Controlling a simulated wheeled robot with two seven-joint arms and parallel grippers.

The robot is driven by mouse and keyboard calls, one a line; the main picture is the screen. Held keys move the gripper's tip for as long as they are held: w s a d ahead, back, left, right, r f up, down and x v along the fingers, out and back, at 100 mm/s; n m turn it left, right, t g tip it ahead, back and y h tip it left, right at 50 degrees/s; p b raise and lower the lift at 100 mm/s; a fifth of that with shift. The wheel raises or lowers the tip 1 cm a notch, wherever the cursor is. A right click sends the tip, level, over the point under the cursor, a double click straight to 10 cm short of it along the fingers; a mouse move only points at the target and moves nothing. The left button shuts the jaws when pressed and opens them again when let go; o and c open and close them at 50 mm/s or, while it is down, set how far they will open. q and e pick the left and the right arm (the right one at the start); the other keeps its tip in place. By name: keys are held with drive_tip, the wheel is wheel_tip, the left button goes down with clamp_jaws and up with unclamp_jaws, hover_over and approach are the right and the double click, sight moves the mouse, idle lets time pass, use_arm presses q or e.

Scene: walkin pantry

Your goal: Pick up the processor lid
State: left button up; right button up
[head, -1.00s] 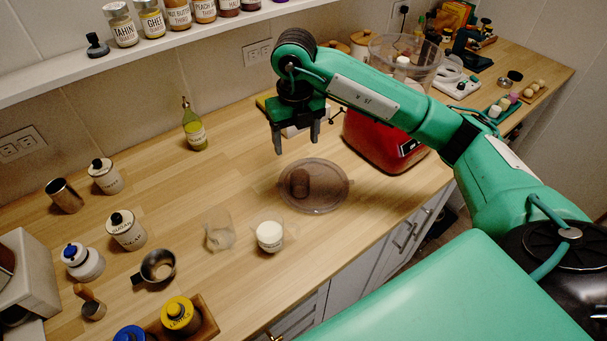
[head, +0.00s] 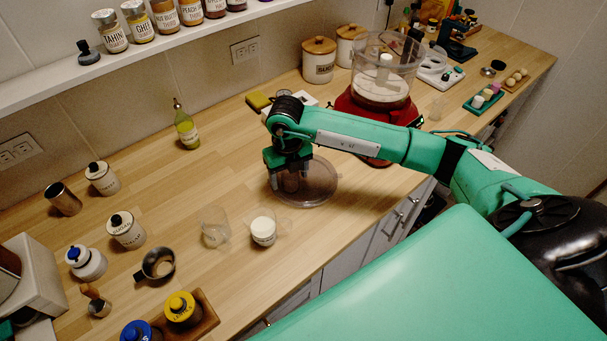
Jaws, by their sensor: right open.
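The processor lid (head: 318,188) is a round, clear, brownish disc with a raised tube at its left part. It lies flat on the wooden counter. My right gripper (head: 291,188) is down at the tube, pointing downward, with its fingers open around or just beside it; the overlap hides which. The red food processor (head: 377,124) stands behind my right arm, with its clear bowl (head: 388,72) open at the top. My left gripper is not in view.
A small white-filled jar (head: 263,231) and a clear cup (head: 214,228) stand left of the lid, near the counter's front edge. A green oil bottle (head: 187,128) stands behind. Lidded canisters (head: 319,62) stand by the wall.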

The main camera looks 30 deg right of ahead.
drive_tip(key=shift+f, duration=0.3)
drive_tip(key=c, duration=1.2)
drive_tip(key=shift+r, duration=0.1)
